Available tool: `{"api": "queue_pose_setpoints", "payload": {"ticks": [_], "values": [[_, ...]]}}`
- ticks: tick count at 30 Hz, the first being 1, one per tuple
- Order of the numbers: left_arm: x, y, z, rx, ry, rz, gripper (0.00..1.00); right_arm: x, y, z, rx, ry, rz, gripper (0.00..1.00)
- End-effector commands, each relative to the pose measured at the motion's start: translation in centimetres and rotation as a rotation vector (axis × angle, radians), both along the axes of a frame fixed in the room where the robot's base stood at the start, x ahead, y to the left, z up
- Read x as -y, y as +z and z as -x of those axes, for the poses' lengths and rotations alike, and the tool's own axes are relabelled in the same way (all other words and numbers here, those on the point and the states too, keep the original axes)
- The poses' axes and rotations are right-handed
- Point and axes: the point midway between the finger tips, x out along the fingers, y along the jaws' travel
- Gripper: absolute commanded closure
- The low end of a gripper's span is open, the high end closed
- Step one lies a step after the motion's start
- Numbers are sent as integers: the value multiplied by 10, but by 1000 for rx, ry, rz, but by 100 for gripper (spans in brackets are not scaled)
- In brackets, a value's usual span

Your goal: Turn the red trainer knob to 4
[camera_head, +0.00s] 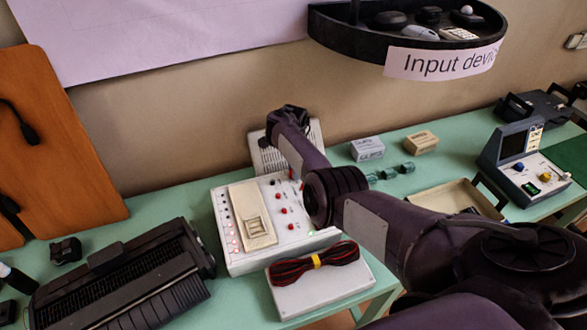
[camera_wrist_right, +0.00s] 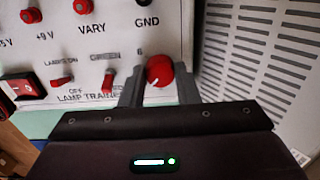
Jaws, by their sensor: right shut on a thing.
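The trainer is a white panel box (camera_head: 275,250) on the green table in the head view, with a tan module and several small red controls. In the right wrist view its panel (camera_wrist_right: 75,30) reads "LAMP TRAINER". The red knob (camera_wrist_right: 160,70) has a white pointer mark toward its lower left. A "6" is printed at its upper left; I see no 4. My right gripper (camera_wrist_right: 158,82) is shut on the red knob, one finger on each side. In the head view my right arm hides the fingertips and the knob. My left gripper is not in view.
A grey box with red-black cable (camera_head: 315,290) sits in front of the trainer, and a slotted beige panel (camera_head: 270,158) stands behind it. A black printer (camera_head: 125,280) is at left. Small boxes (camera_head: 367,149) and a tray (camera_head: 440,195) are at right. A shelf (camera_head: 345,40) overhangs.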

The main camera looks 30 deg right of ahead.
Motion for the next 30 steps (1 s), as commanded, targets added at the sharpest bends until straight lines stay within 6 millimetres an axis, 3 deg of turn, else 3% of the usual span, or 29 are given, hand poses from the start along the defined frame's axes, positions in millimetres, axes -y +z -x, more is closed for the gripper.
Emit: {"api": "queue_pose_setpoints", "payload": {"ticks": [7, 8, 13, 23, 30], "values": [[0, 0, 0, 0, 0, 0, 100, 0, 0, 0, -1, 0, 1, 94], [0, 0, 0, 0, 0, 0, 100, 0, 0, 0, -1, 0, 1, 70], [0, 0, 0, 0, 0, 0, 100, 0, 0, 0, -1, 0, 0, 50], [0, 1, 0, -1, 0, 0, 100, 1, 5, 0, 0, 0, 1, 50], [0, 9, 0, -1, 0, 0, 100, 1, 43, 0, 0, 1, 3, 50]]}}
